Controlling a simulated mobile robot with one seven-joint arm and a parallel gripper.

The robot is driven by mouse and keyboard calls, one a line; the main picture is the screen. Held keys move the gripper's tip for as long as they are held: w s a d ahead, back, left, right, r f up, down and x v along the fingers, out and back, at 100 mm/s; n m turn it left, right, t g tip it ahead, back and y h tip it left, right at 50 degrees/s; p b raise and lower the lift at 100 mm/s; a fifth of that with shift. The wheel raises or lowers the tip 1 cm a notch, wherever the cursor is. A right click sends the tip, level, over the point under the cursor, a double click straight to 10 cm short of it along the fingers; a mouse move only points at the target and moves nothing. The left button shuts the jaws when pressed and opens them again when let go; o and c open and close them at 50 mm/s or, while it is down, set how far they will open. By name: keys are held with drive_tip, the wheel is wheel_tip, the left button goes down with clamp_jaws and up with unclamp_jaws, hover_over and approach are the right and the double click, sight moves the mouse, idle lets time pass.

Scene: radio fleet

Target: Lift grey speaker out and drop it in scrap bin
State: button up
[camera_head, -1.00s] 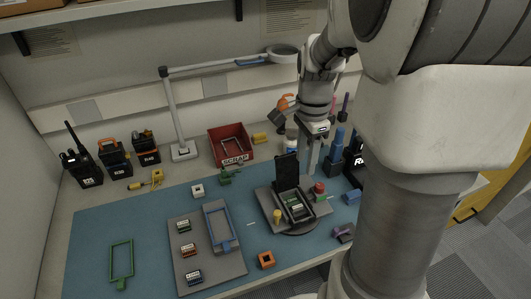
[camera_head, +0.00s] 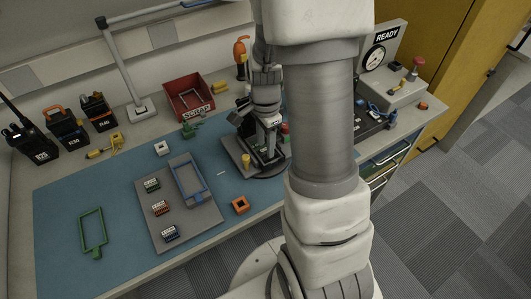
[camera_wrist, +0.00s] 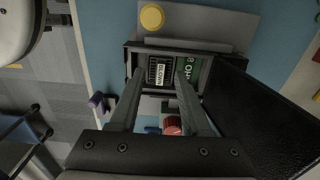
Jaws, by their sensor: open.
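The opened radio case (camera_wrist: 127,62) stands on a grey fixture on the blue mat, its dark lid (camera_wrist: 265,115) swung up. Inside, in the wrist view, are a dark slatted block with a pale label (camera_wrist: 158,71), seemingly the grey speaker, and a green board (camera_wrist: 188,68) beside it. My gripper (camera_wrist: 160,82) is open, its fingers pointing into the case on either side of the slatted block; I cannot tell whether they touch it. In the head view my gripper (camera_head: 268,150) is low over the case and hides most of it. The red scrap bin (camera_head: 190,112) stands behind, to the left.
A yellow knob (camera_wrist: 152,16) and a red knob (camera_wrist: 172,125) flank the case. A grey tray (camera_head: 158,236) with small boards and a blue frame lies left. Radios (camera_head: 97,110) stand at the back left. A lamp post (camera_head: 122,65) rises left of the bin.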

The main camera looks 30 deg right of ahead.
drive_tip(key=shift+f, duration=0.5)
clamp_jaws()
drive_tip(key=shift+r, duration=0.5)
drive_tip(key=r, duration=0.2)
drive_tip(key=r+p, duration=0.1)
drive_tip(key=r, duration=0.1)
drive_tip(key=shift+s+d, duration=0.2)
drive_tip(key=shift+d, duration=0.05)
drive_tip(key=s+d+r, duration=0.6)
drive_tip(key=s+d, duration=0.1)
drive_tip(key=s, duration=0.1)
drive_tip(key=shift+d+p, duration=0.2)
drive_tip(key=shift+p, duration=0.2)
